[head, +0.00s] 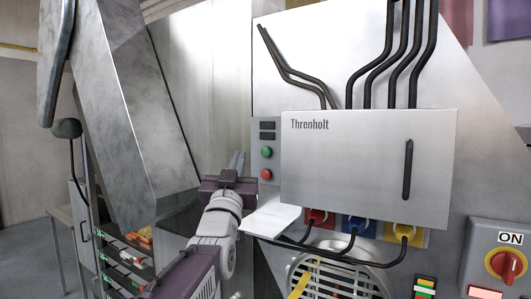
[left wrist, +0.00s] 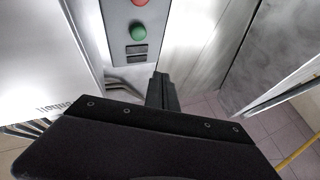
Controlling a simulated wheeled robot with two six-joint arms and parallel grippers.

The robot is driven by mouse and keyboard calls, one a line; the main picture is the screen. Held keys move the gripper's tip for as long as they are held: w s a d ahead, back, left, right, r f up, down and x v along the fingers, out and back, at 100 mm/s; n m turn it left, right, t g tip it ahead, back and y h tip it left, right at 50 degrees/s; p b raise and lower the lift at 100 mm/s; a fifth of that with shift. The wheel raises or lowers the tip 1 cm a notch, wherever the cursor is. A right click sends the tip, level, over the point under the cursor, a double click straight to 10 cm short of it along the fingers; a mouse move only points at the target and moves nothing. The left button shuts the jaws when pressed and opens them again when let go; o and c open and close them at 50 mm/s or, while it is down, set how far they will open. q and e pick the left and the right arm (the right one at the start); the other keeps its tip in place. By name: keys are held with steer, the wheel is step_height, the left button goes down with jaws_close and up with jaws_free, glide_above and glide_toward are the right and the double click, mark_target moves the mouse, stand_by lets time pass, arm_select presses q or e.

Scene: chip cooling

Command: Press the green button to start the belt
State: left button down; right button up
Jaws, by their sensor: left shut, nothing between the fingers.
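The green button (head: 266,152) sits on a narrow grey control panel at the left edge of the white Threnholt cabinet. The red button (head: 266,174) is just below it. My left gripper (head: 237,160) is shut and empty, its fingers pointing up, a little left of the panel. In the left wrist view, which is turned over, the green button (left wrist: 138,33) shows below the red one. There the closed fingers (left wrist: 162,90) are apart from the green button, below and right of it. My right gripper is not in view.
The Threnholt cabinet (head: 350,155) stands right of the panel, with black cables above and coloured plugs below. A metal ledge (head: 270,220) juts out under the panel. A rotary ON switch (head: 506,264) is at the lower right. A sloping metal chute (head: 120,110) stands at the left.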

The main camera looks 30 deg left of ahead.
mark_target(266, 152)
arm_select(q)
steer(key=w+p, duration=0.4)
steer(key=w, duration=0.3)
steer(key=shift+w+d+r, duration=0.15)
steer(key=shift+w+d, duration=0.2)
steer(key=shift+d, duration=0.05)
steer(key=shift+w, duration=0.1)
stand_by(1.5)
steer(key=shift+w, duration=0.35)
